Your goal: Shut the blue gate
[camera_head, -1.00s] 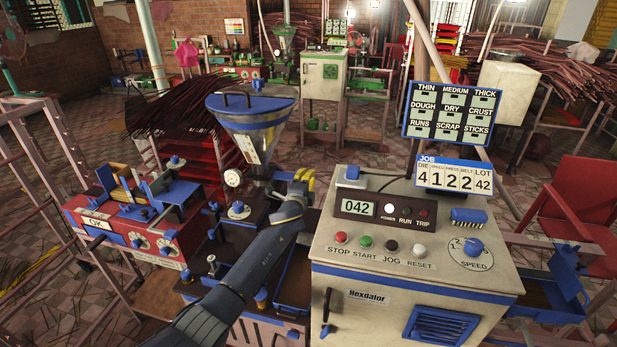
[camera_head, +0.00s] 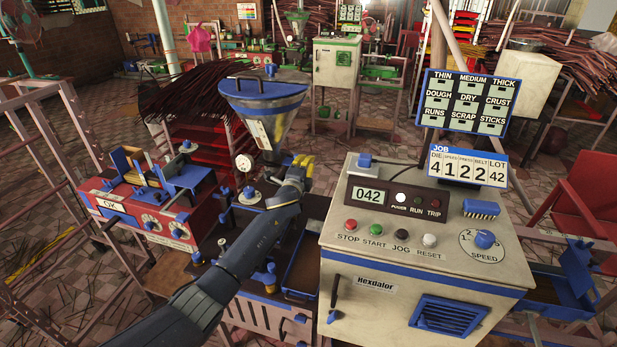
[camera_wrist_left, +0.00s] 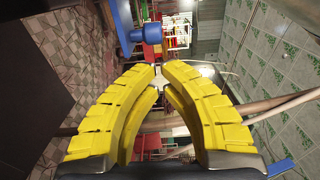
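The machine's hopper (camera_head: 262,100) is a grey cone with a blue rim, left of the cream control cabinet (camera_head: 420,255). My left gripper (camera_head: 304,163) has yellow fingers and is just right of the hopper's neck. Its dark wrist hides part of the area below. A blue knob-like part (camera_wrist_left: 145,34) lies beyond the fingertips. I cannot tell whether it is the gate, or how far the gate is open. My right gripper is not in view.
A red unit (camera_head: 120,212) with blue parts is at the left. A round gauge (camera_head: 244,163) sits left of the hopper's neck.

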